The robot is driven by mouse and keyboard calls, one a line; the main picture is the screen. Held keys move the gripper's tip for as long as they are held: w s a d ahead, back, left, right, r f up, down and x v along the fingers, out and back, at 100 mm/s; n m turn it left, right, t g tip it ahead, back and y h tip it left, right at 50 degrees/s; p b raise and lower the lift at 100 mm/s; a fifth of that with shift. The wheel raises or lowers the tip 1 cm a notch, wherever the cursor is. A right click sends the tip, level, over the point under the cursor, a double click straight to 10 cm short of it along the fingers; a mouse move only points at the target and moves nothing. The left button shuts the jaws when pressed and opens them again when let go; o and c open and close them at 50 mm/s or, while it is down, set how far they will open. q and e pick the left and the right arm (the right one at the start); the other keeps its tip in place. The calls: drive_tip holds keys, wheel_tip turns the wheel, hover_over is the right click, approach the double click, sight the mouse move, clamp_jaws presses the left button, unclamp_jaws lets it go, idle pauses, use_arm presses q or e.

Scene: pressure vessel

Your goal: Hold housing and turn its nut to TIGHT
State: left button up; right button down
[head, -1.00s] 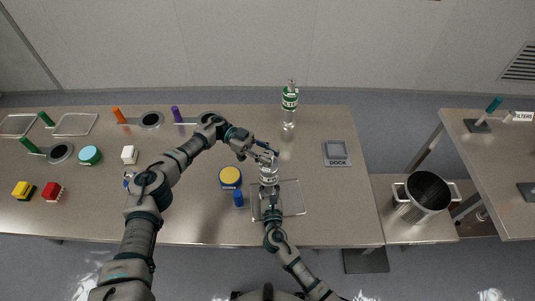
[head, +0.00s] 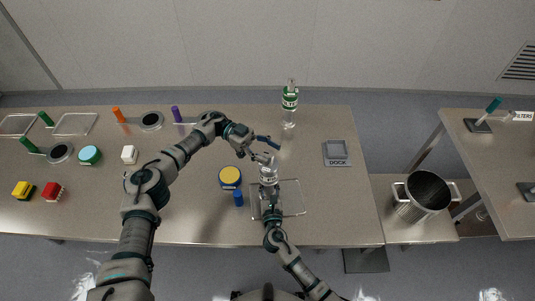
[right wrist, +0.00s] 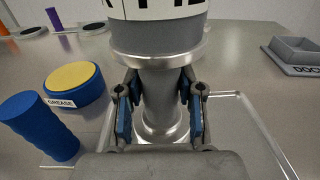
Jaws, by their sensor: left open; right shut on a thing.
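The housing (head: 268,175) is a metal cylinder with a white, dark-lettered band, standing upright over a clear tray on the table. Its flange and narrow neck fill the middle of the right wrist view (right wrist: 160,45). My right gripper (right wrist: 160,108) is shut on the neck, with blue pads on both sides; it also shows below the housing in the head view (head: 269,195). My left gripper (head: 268,149) is open at the housing's top, its fingers spread. The nut and any TIGHT mark cannot be made out.
A yellow-topped GREASE tin (head: 230,177) and a blue ribbed cylinder (head: 238,198) stand close left of the housing. A grey DOCK block (head: 336,153) lies right, with clear table between. A metal pot (head: 427,194) stands lower right.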

sight(268, 153)
use_arm(q)
wheel_tip(268, 153, up, 8)
idle(0.5)
drive_tip(key=shift+w, duration=0.1)
use_arm(e)
drive_tip(key=c, duration=0.7)
unclamp_jaws()
drive_tip(key=shift+o, duration=0.2)
drive_tip(key=s, duration=0.4)
drive_tip(key=s+d, duration=0.1)
drive_tip(key=s, duration=0.6)
drive_tip(key=shift+s+d+f, duration=0.1)
drive_tip(key=shift+s+d, duration=0.05)
drive_tip(key=shift+s, duration=0.25)
use_arm(q)
drive_tip(key=shift+f, duration=0.1)
use_arm(e)
drive_tip(key=shift+s, duration=0.1)
